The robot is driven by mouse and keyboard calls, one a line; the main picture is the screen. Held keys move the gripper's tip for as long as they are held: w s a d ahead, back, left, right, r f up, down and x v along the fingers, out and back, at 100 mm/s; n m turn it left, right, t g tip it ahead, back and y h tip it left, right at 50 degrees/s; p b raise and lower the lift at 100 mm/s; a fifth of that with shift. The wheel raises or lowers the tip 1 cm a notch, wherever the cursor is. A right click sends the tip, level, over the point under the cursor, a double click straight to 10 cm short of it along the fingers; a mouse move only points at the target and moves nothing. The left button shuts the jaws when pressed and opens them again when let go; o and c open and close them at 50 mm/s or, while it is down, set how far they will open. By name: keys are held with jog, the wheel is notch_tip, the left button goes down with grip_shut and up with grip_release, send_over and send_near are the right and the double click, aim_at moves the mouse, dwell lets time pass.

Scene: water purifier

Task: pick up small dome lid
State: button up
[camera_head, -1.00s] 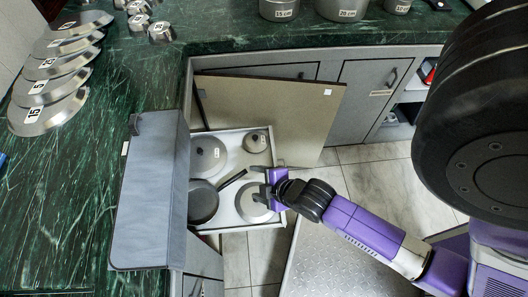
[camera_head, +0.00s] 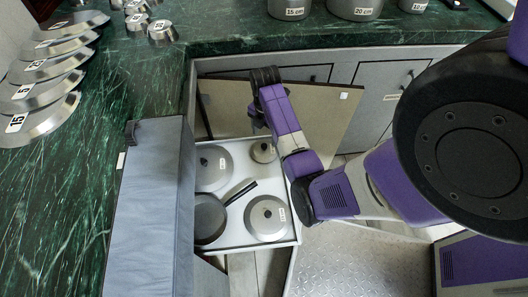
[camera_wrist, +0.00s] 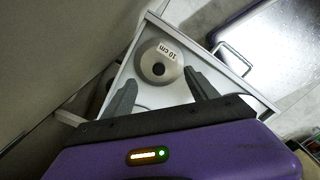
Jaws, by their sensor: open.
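The small dome lid (camera_head: 263,151) lies in the back right corner of the open drawer (camera_head: 240,236). In the wrist view it is a grey dome (camera_wrist: 158,62) with a dark knob and a "10 cm" label. My gripper (camera_head: 258,121) is above and just behind it in the head view. In the wrist view my open, empty fingers (camera_wrist: 160,92) point toward the lid, one on each side of its near edge, apart from it.
The drawer also holds a larger lid (camera_head: 215,168), a dark pan (camera_head: 209,219) and another dome lid (camera_head: 267,218). An open cabinet door (camera_head: 330,118) stands behind the drawer. A grey-blue panel (camera_head: 150,205) borders it at left. Several lids (camera_head: 35,118) lie on the green counter.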

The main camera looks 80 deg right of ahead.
aim_at(264, 145)
notch_tip(264, 145, down, 8)
jog(key=shift+w+r+b, duration=0.15)
jog(key=shift+r+b, duration=0.1)
jog(key=shift+b, duration=0.85)
jog(key=shift+c, duration=0.2)
